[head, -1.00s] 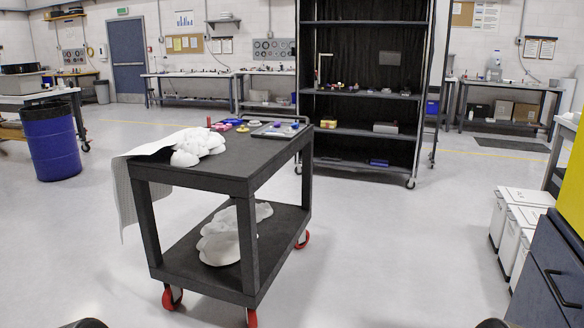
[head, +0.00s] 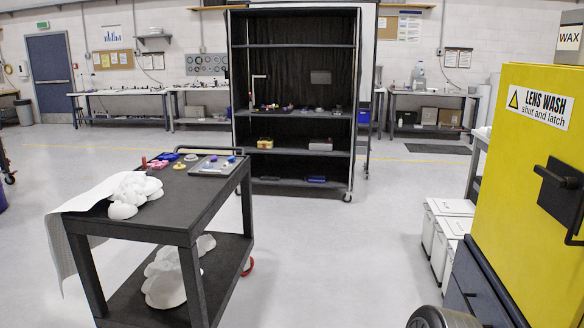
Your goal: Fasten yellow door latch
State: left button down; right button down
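A yellow door (head: 510,165) fills the right side of the head view. It carries a white sign (head: 540,107) reading "LENS WASH shut and latch". A black latch (head: 560,190) with a bar running down from it sits at the right picture edge, partly cut off. I cannot tell whether the door is fully shut or how the latch stands. Neither of my grippers shows in the view.
A black cart (head: 190,210) with white plaster forms stands at the left front. Lidded white bins (head: 445,235) and a dark drawer cabinet (head: 480,290) are by the yellow door. A black shelf rack (head: 293,100) stands behind. Floor between cart and bins is clear.

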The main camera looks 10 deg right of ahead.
aim_at(565, 184)
jog(key=z, duration=1.7)
